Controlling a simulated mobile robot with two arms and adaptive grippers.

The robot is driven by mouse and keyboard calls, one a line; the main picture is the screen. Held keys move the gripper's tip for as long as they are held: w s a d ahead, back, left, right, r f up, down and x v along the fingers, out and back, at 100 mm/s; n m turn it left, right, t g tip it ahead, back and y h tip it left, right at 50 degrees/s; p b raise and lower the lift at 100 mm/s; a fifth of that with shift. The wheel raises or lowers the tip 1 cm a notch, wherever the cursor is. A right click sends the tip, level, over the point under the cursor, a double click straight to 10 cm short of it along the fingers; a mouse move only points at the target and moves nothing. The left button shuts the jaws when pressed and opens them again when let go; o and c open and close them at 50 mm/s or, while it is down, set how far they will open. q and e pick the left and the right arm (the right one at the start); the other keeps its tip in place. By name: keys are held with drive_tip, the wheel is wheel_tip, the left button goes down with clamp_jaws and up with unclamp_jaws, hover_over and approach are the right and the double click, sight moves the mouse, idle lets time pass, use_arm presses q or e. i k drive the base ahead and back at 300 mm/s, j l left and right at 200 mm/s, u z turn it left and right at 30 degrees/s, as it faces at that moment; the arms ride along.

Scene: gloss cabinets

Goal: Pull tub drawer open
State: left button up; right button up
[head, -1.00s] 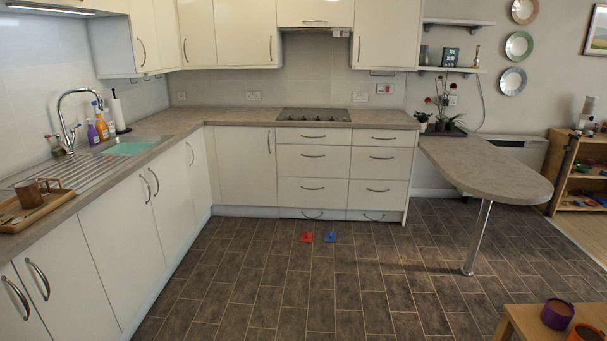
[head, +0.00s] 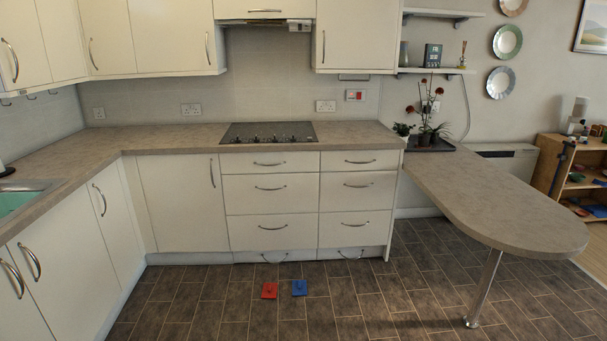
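Two stacks of white drawers stand side by side under the worktop, all closed. The left stack has a top drawer (head: 269,162), a second drawer (head: 270,193) and a third drawer (head: 272,232). The right stack has a top drawer (head: 360,161), a second drawer (head: 357,191) and a third drawer (head: 354,228). Low plinth drawers with curved handles (head: 274,258) (head: 351,254) sit at floor level. I cannot tell which one is the tub drawer. Neither of my grippers shows in the head view.
A red object (head: 269,290) and a blue object (head: 300,287) lie on the tiled floor before the drawers. The rounded peninsula counter (head: 500,205) stands on a metal leg (head: 484,290) at right. The floor between is otherwise clear.

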sight(371, 228)
drive_tip(key=i+z, duration=0.15)
drive_tip(key=i, duration=0.5)
drive_tip(key=i+z, duration=0.2)
drive_tip(key=i, duration=0.45)
drive_tip(key=i+j+z, duration=0.15)
drive_tip(key=i, duration=0.5)
